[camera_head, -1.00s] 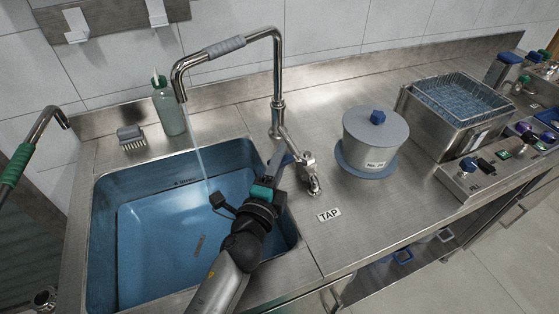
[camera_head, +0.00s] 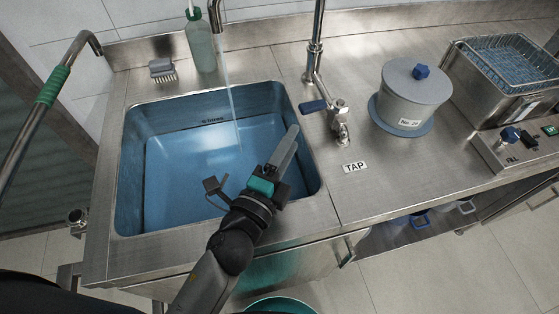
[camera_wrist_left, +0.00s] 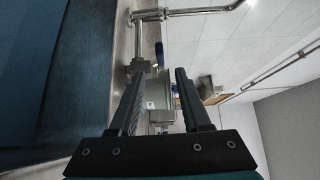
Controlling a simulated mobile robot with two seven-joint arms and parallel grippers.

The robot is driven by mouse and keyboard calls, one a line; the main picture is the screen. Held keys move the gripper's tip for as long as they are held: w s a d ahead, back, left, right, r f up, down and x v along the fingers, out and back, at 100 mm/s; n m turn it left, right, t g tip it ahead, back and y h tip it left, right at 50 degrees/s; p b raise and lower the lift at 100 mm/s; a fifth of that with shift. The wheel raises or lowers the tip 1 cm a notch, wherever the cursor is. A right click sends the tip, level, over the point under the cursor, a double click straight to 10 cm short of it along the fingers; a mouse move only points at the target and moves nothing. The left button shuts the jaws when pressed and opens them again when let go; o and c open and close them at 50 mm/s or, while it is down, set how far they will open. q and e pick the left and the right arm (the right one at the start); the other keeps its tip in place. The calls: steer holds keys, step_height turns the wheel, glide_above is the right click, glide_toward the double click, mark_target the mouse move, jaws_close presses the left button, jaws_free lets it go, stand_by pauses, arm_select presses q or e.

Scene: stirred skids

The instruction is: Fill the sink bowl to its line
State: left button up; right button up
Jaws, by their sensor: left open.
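The blue sink bowl (camera_head: 135,195) is set in the steel counter. A small litres marking (camera_head: 212,121) shows on its back wall; the lighter blue water surface (camera_head: 185,165) appears to lie below it. A stream of water (camera_head: 233,105) falls from the tap spout (camera_head: 215,12) into the bowl. The tap body (camera_head: 340,112) has a blue-ended lever (camera_head: 313,106) pointing left. My left gripper (camera_head: 287,146) is over the bowl's right side, open and empty, apart from the lever. The left wrist view shows its two spread fingers (camera_wrist_left: 160,72) with the lever (camera_wrist_left: 158,48) beyond them. My right gripper is out of view.
A TAP label (camera_head: 355,167) lies in front of the tap. A lidded grey pot (camera_head: 413,97) and a steel bath with a wire basket (camera_head: 490,85) stand to the right. A brush (camera_head: 162,70) and bottle (camera_head: 201,45) stand behind the sink. A green-gripped rail (camera_head: 52,85) is left.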

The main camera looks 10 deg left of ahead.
arm_select(q)
steer(key=shift+b+v, duration=0.35)
steer(key=shift+v, duration=1.75)
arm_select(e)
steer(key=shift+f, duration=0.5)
